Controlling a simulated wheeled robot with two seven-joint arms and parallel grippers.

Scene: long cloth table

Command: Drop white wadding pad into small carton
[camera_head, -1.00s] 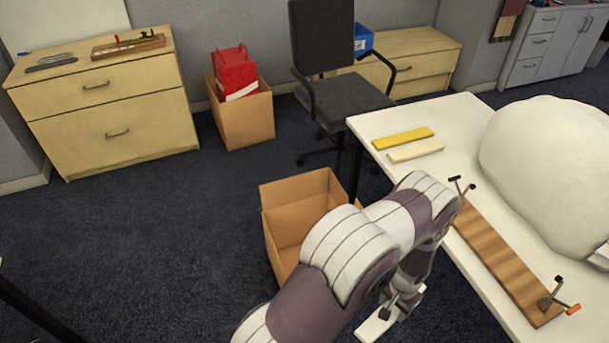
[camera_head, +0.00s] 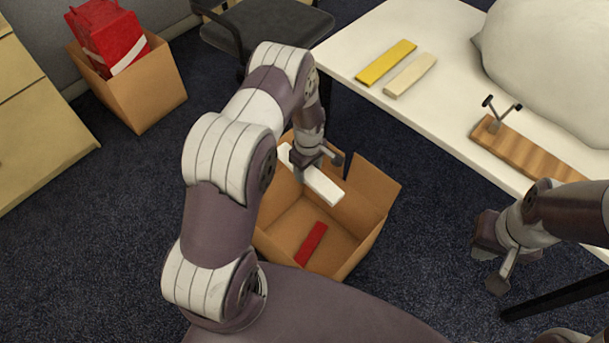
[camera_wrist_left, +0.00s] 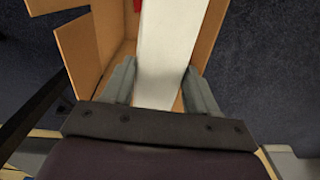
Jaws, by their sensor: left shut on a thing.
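The white wadding pad (camera_head: 323,187) is a flat white strip. My left gripper (camera_head: 306,172) is shut on it and holds it over the opening of the small carton (camera_head: 370,187). The pad also shows in the left wrist view (camera_wrist_left: 170,45) between the two fingers. The carton is open, brown and stands on the floor, and a red strip (camera_head: 312,243) lies inside it. My left arm hides part of the carton's left side. My right gripper (camera_head: 492,262) is empty beside the table, with its fingers apart.
The white table (camera_head: 440,110) holds a yellow strip (camera_head: 386,62), a cream strip (camera_head: 411,75), a wooden board with handles (camera_head: 535,150) and a large white bulky thing (camera_head: 555,60). A second carton (camera_head: 150,95) with a red bag stands at the upper left, near a dark chair (camera_head: 270,28).

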